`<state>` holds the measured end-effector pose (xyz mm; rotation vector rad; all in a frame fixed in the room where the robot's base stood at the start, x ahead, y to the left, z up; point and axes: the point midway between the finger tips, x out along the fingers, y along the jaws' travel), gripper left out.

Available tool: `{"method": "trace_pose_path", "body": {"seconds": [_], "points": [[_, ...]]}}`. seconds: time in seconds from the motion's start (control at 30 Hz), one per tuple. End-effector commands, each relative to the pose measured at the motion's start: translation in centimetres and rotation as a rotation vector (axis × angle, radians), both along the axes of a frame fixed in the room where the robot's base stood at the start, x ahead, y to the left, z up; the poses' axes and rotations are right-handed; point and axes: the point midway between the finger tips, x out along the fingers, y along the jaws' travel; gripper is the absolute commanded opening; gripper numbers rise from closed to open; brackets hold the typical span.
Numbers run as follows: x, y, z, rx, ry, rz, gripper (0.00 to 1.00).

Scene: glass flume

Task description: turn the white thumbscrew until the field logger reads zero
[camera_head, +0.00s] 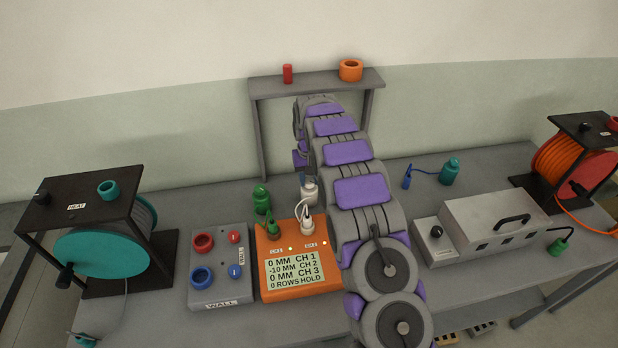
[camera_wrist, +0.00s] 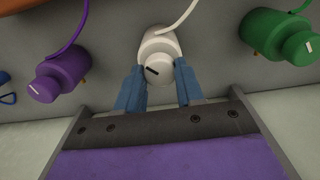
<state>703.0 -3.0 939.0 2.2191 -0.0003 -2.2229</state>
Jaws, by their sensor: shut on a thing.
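The field logger (camera_head: 297,268) is an orange box on the bench in the head view. Its screen reads 0 MM CH 1, -10 MM CH 2, 0 MM CH 3 and 0 ROWS HOLD. The white thumbscrew (camera_wrist: 161,55) has a dark index mark on its face, and a white cable runs up from its body. In the wrist view my gripper (camera_wrist: 160,82) has its two blue fingers on either side of the white thumbscrew, shut on it. In the head view my arm hides much of the area behind the logger; a white body (camera_head: 308,188) shows beside it.
In the wrist view a purple unit (camera_wrist: 60,75) is left of the white one and a green unit (camera_wrist: 280,35) right. On the bench are a grey WALL box (camera_head: 220,290), a teal reel (camera_head: 105,255), a grey case (camera_head: 495,225) and an orange reel (camera_head: 565,165). A grey shelf (camera_head: 320,80) stands behind.

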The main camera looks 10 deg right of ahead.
Motion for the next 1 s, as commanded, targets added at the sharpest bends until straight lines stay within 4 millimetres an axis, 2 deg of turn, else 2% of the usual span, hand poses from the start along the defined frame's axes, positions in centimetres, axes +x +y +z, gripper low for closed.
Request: {"method": "trace_pose_path", "body": {"seconds": [0.37,1.0], "points": [[-0.01,0.04,0.25,0.001,0.001,0.065,0.07],[-0.02,0.02,0.31,0.002,0.0,0.536,0.07]]}}
